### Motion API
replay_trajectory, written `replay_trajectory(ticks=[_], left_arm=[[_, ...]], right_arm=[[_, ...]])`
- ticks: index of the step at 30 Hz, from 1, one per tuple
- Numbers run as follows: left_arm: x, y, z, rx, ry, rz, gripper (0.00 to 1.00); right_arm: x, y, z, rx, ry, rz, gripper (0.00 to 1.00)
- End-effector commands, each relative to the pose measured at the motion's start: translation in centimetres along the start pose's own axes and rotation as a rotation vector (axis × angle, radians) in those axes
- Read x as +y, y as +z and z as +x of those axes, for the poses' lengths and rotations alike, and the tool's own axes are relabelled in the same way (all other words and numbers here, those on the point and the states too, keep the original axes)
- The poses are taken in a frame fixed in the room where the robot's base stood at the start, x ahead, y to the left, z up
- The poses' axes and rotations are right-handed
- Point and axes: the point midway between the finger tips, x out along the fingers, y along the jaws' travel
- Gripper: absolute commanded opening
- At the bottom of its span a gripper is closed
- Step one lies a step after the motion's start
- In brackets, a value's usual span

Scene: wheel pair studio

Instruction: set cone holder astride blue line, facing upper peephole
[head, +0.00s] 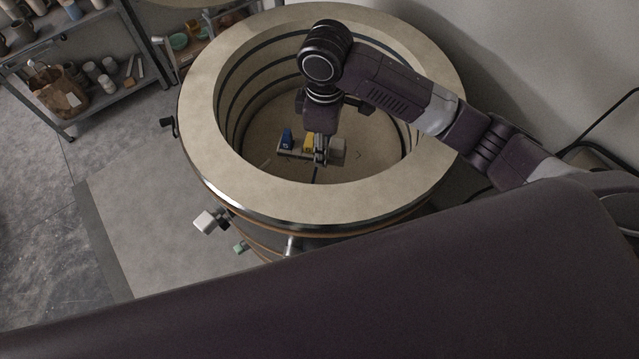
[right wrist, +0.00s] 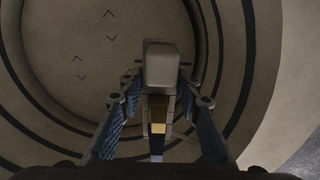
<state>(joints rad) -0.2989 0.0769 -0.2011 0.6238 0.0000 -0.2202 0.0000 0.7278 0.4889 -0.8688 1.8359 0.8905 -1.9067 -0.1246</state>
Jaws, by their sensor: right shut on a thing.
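The cone holder (head: 291,154) is a narrow strip inside the round kiln, carrying a blue piece (head: 287,138), a yellow piece (head: 308,143) and a pale block (head: 338,151) at its right end. My right gripper (head: 320,158) reaches down into the kiln and is shut on the holder near the pale block. I cannot tell whether the holder touches the floor. No line clearly blue shows; a short dark line (head: 316,174) lies below the gripper. My left gripper is out of view.
The kiln's broad pale rim (head: 208,150) surrounds my right arm. A white plug (head: 207,221) and a greenish plug (head: 241,247) stick out of its outer wall. Small chevrons (head: 358,155) mark the kiln floor. Shelves with pots (head: 95,75) stand at upper left.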

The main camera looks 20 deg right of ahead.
Motion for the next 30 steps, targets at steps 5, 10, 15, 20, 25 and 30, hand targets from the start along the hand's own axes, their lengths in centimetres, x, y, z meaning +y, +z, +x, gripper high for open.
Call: replay_trajectory(ticks=[5, 10, 15, 20, 25, 30], left_arm=[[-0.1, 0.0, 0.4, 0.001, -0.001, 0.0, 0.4], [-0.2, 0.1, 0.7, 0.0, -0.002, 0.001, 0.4], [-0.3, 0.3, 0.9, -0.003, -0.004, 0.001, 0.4], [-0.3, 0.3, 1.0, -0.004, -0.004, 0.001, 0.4], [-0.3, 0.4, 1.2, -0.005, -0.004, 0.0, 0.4], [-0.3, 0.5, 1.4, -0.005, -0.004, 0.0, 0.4]], right_arm=[[-0.1, 0.1, 5.0, -0.003, -0.003, 0.003, 0.0], [0.0, 0.1, 9.3, -0.002, -0.001, 0.003, 0.0], [0.0, 0.0, 11.9, 0.0, 0.001, 0.002, 0.0], [0.1, 0.0, 12.8, 0.001, 0.001, 0.002, 0.0], [-0.1, 0.1, 15.1, -0.002, -0.001, 0.002, 0.0], [0.0, -0.1, 16.7, 0.002, 0.002, 0.002, 0.0]])
